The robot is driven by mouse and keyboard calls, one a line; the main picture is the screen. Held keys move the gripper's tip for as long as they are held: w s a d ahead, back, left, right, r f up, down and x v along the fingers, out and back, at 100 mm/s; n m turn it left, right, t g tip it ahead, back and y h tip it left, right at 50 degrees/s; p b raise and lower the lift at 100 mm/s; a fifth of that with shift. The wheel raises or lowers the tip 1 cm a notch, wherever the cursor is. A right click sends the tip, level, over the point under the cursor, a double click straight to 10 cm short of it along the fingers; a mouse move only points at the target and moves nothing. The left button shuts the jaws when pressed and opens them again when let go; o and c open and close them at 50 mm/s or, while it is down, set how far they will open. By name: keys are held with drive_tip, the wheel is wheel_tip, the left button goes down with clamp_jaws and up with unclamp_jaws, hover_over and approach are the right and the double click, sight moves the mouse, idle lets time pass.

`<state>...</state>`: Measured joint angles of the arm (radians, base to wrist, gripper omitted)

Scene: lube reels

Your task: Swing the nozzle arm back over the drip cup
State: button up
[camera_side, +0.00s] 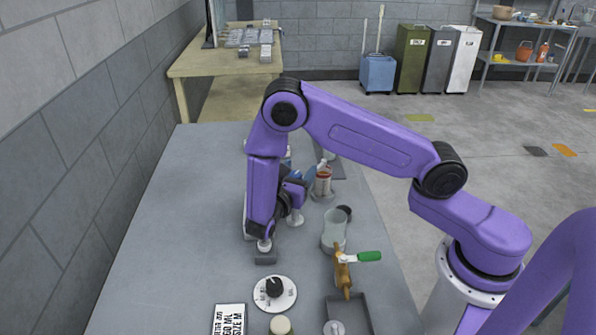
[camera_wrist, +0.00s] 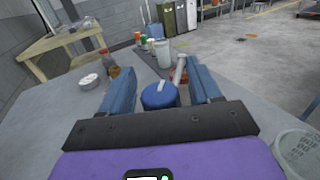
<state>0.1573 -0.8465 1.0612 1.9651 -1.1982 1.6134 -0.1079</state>
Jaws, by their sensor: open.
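My gripper (camera_wrist: 159,78) is open, with one blue finger on each side of a blue round body (camera_wrist: 158,97) in the wrist view. A grey upright bar with a rounded top (camera_wrist: 180,70), which looks like the nozzle arm, stands just inside the right finger. I cannot tell whether they touch. In the side view my gripper (camera_side: 302,173) points away across the grey bench, and my own arm hides most of what is at its fingers. I cannot make out the drip cup for certain; a container with a reddish band (camera_side: 323,181) stands just right of the fingers.
A clear beaker (camera_side: 334,232) stands right of my wrist; it also shows in the wrist view (camera_wrist: 302,155). The bench's left side is clear.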

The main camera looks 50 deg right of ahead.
drive_tip(key=shift+d, duration=0.1)
clamp_jaws()
drive_tip(key=shift+m+g, duration=0.3)
drive_tip(key=shift+g, duration=0.2)
drive_tip(key=m+g, duration=0.1)
drive_tip(key=g, duration=0.1)
drive_tip(key=m+g, duration=0.2)
drive_tip(key=g, duration=0.1)
drive_tip(key=m+g, duration=0.2)
drive_tip(key=shift+s+g+h, duration=0.3)
drive_tip(key=shift+s+g, duration=0.1)
drive_tip(key=shift+s+m+g+y, duration=0.2)
drive_tip(key=shift+m+g+y, duration=0.3)
drive_tip(key=shift+m+g, duration=0.65)
drive_tip(key=shift+s+m+g+y, duration=0.15)
drive_tip(key=shift+m+g+y, duration=0.45)
drive_tip(key=shift+g, duration=1.05)
drive_tip(key=shift+m, duration=0.25)
unclamp_jaws()
